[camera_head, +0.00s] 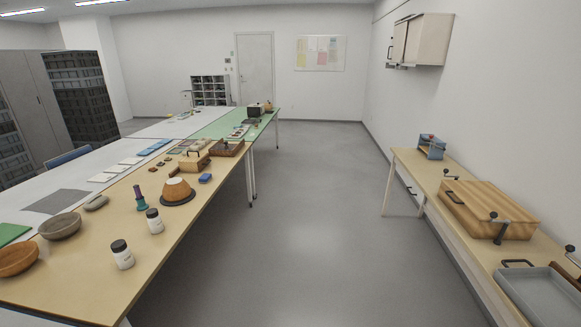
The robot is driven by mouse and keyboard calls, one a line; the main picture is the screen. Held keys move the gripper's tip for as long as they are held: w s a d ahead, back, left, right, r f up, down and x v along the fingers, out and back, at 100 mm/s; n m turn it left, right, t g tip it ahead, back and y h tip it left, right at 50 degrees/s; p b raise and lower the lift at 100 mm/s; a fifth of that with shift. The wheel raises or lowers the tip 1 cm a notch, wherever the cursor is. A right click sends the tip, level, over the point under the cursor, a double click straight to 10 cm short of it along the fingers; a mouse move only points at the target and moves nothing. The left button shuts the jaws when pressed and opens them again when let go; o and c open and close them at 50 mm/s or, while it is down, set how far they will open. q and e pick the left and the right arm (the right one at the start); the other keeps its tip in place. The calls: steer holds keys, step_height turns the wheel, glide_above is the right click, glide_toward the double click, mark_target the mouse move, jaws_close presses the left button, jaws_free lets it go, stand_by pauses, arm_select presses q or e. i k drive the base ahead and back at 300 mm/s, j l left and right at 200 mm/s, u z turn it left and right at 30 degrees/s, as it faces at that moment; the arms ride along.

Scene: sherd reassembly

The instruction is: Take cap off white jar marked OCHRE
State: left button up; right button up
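Two white jars with dark caps stand upright on the wooden table at the left. The nearer jar (123,261) has its dark cap (119,246) on. The farther jar (155,226) also has its dark cap (152,213) on. Their labels are too small to read, so I cannot tell which is marked OCHRE. Neither of my grippers shows in the head view.
On the left table (165,252), bowls (60,227) lie left of the jars, and a green and purple tool (140,198) and a sherd vessel (177,189) stand behind them. A right bench (408,162) holds a wooden box (490,208) and grey tray (540,295). The floor between is clear.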

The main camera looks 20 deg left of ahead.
mark_target(155, 224)
steer(key=i, duration=1.6)
steer(key=i+z, duration=0.15)
steer(key=i, duration=0.45)
steer(key=i+j+z, duration=0.15)
steer(key=i, duration=0.45)
steer(key=u, duration=3)
